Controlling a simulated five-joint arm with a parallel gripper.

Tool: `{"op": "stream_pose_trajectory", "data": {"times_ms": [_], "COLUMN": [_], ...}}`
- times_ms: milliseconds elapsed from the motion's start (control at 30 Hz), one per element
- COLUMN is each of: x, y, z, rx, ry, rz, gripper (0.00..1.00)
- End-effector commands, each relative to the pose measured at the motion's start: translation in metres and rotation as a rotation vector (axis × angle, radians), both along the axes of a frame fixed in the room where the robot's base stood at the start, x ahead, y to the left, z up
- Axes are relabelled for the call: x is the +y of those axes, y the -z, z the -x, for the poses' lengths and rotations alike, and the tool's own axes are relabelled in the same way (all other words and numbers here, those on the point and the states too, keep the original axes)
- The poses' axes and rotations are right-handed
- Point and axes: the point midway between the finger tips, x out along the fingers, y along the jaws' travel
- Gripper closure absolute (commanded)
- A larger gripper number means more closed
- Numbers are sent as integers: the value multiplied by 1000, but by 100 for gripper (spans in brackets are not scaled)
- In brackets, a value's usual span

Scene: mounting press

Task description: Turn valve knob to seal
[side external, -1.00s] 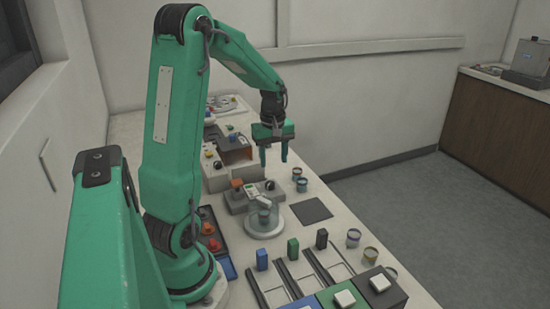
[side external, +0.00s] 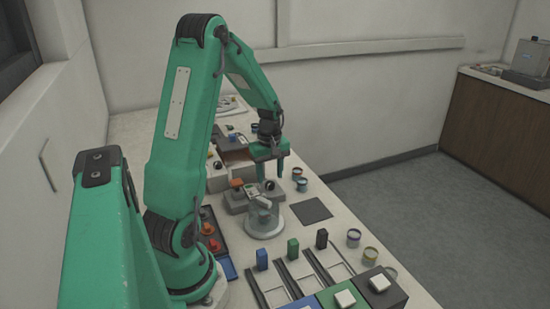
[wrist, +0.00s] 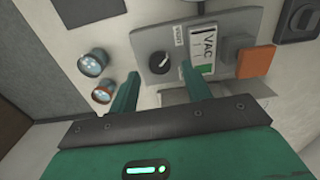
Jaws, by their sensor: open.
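The valve knob (wrist: 161,64) is a round black dial with a pale pointer line. It sits on a grey panel (wrist: 150,37) beside a label marked VAC (wrist: 203,48) with a green area. In the side view the knob (side external: 269,185) is small and dark on the grey block, just below my gripper. My gripper (side external: 268,183) is open and empty, fingers pointing down. In the wrist view my gripper (wrist: 158,82) has its two green fingers apart, with the knob showing between and beyond their tips. I cannot tell whether a finger touches it.
An orange block (wrist: 256,61) stands beside the VAC label. Two small cups (wrist: 92,63) (wrist: 104,92) stand left of the panel.

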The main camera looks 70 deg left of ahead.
Motion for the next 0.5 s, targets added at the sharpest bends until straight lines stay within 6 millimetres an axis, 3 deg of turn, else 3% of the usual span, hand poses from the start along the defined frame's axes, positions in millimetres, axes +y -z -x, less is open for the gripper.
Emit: {"op": "stream_pose_trajectory", "data": {"times_ms": [200, 500], "x": [-1, 0], "y": [22, 29], "z": [0, 0], "rx": [2, 1], "ry": [0, 0], "rz": [1, 0], "gripper": [52, 52]}}
